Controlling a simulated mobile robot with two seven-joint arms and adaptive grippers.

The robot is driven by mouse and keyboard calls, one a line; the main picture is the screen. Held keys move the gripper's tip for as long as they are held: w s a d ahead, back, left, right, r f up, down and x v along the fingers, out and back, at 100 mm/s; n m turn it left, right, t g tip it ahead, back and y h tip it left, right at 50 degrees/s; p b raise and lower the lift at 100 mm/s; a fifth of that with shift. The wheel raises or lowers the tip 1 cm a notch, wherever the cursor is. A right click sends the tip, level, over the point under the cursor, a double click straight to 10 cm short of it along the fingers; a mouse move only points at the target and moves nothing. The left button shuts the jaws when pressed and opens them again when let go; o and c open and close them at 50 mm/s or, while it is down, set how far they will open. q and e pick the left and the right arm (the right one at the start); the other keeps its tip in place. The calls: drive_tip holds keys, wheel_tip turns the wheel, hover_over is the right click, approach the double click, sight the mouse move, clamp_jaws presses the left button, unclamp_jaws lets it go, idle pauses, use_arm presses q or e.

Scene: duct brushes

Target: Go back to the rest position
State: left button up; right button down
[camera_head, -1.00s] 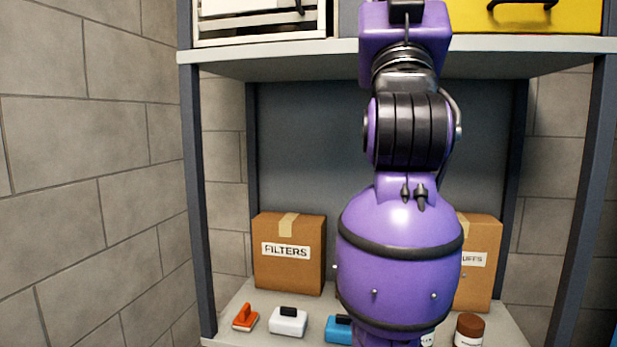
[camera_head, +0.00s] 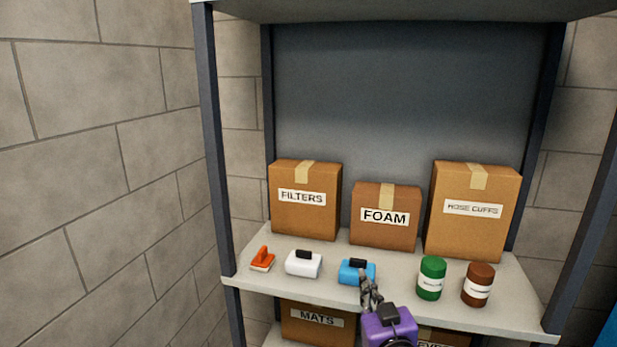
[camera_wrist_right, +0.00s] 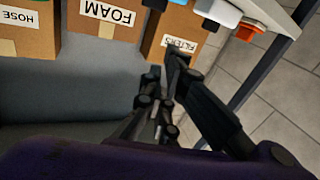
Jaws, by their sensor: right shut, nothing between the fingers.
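My right gripper (camera_head: 369,289) shows at the bottom middle of the head view, in front of the shelf's front edge, its fingers pointing up in the picture. Its dark fingers also show in the right wrist view (camera_wrist_right: 170,72), closed together with nothing between them. The fingertips overlap the blue block with a black top (camera_head: 352,271) in the head view; I cannot tell if they touch. A white block with a black top (camera_head: 303,265) and an orange brush-like thing (camera_head: 262,260) stand to the left. My left gripper is not in view.
The grey shelf (camera_head: 400,270) also bears a green jar (camera_head: 431,279), a brown jar (camera_head: 478,284) and FILTERS (camera_head: 304,212), FOAM (camera_head: 384,228) and hose cuffs (camera_head: 470,225) boxes. A MATS box (camera_head: 317,325) stands below. Dark posts (camera_head: 213,140) frame the shelving.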

drive_tip(key=s+d+f+m+g+h, duration=0.1)
drive_tip(key=s+d+f+g, duration=0.15)
drive_tip(key=s+f, duration=1.15)
drive_tip(key=s+d+f+m+g, duration=0.15)
drive_tip(key=s+f+g, duration=0.25)
drive_tip(key=s+f, duration=0.95)
drive_tip(key=s+d+f+g, duration=0.2)
drive_tip(key=s+f, duration=0.6)
drive_tip(key=s, duration=0.2)
drive_tip(key=shift+s+d+f+h, duration=0.2)
drive_tip(key=shift+f+h, duration=0.1)
drive_tip(key=shift+h, duration=0.1)
